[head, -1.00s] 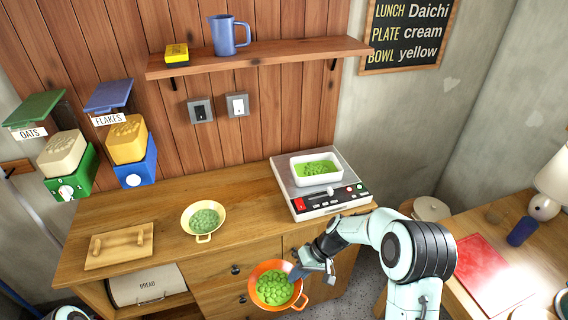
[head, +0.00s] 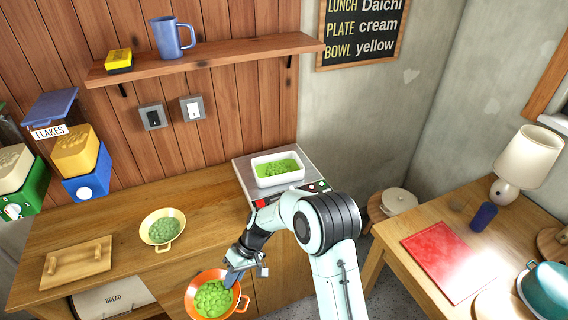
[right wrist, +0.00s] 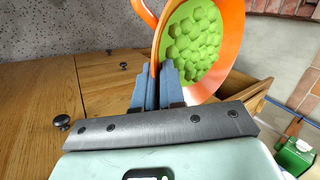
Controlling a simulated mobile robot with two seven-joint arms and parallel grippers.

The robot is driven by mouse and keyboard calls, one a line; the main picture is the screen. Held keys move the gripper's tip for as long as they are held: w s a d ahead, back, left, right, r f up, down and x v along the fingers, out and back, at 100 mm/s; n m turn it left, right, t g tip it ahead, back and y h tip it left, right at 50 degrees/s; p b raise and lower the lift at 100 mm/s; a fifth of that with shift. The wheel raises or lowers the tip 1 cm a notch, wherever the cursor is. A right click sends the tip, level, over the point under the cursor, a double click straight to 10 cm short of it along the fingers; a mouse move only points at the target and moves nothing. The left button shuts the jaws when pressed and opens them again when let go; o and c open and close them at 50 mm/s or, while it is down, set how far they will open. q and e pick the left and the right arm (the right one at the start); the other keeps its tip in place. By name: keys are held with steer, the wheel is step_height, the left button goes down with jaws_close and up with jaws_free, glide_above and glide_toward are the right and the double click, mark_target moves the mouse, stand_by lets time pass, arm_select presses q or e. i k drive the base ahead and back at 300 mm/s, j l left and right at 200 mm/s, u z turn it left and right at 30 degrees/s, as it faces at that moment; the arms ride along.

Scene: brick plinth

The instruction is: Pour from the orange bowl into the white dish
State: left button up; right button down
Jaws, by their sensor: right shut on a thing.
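The orange bowl (head: 190,298) has two loop handles and holds several green pieces. It is in front of the wooden counter, roughly level in the head view. My right gripper (head: 236,272) is shut on its rim; in the right wrist view the fingers (right wrist: 157,80) pinch the edge of the orange bowl (right wrist: 239,40). The white dish (head: 256,180) stands on the scale (head: 237,163) at the right end of the counter and has green contents. My right forearm covers part of the scale's front. My left gripper is not in view.
A cream bowl (head: 146,226) with green pieces and a wooden board (head: 58,268) lie on the counter. A shelf (head: 220,57) with a blue mug (head: 168,40) hangs above. A side table with a red mat (head: 446,258) and lamp (head: 525,160) is at right.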

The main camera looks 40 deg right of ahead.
mark_target(275, 169)
steer(key=k+l, duration=0.1)
steer(key=l, duration=0.3)
steer(key=k+l, duration=0.15)
steer(key=l, duration=0.3)
steer(key=k+l, duration=0.1)
steer(key=l, duration=0.3)
steer(key=k+l, duration=0.1)
steer(key=l, duration=0.35)
